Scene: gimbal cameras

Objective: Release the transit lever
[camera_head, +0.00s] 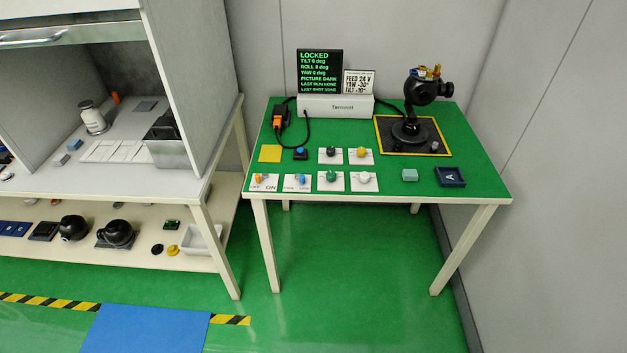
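A black gimbal camera (424,88) stands on a round base (410,131) on a yellow-bordered black mat (440,152) at the back right of the green table. Small orange and yellow parts show on top of its head. I cannot tell which part is the transit lever; it is too small to make out or is hidden. A black screen (320,72) reads LOCKED, with tilt, roll and yaw at 0 deg and picture dark. Neither of my grippers is in view.
White plates with knobs, including an orange one (259,179) marked OFF/ON, sit on the green table (400,190). A white Tarnmoll box (336,105) has cables. A teal block (409,175) and dark tray (450,183) lie front right. A shelved bench (205,190) stands left.

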